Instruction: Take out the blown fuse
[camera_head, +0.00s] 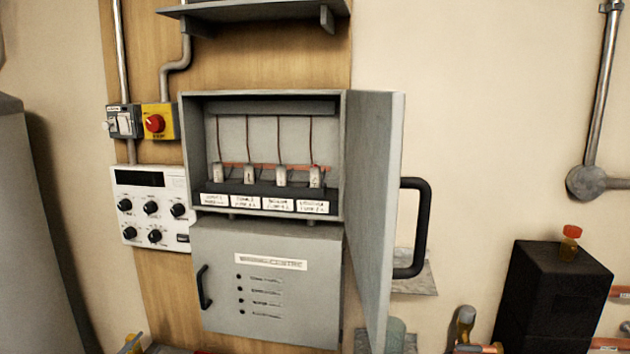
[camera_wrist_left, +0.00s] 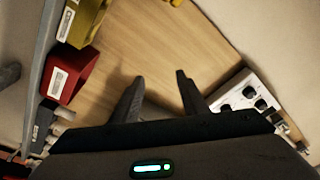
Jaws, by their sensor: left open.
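In the head view, a grey fuse box (camera_head: 265,150) hangs on the wooden board with its door (camera_head: 375,215) swung open to the right. Inside stand several pale fuses in a row: the far left fuse (camera_head: 218,174), one beside it (camera_head: 249,174), a third (camera_head: 281,176) and the far right fuse (camera_head: 316,178). Thin red-brown wires run down to them. I cannot tell which one is blown. My left gripper (camera_wrist_left: 157,88) shows in the left wrist view with its two dark fingers apart and nothing between them. My right gripper is not in view.
A grey cabinet (camera_head: 265,285) with a black handle sits below the fuse box. A white control panel (camera_head: 152,207) and a yellow switch with a red knob (camera_head: 155,123) are to the left. A shelf (camera_head: 258,10) juts out above. The open door's black handle (camera_head: 424,230) sticks out right.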

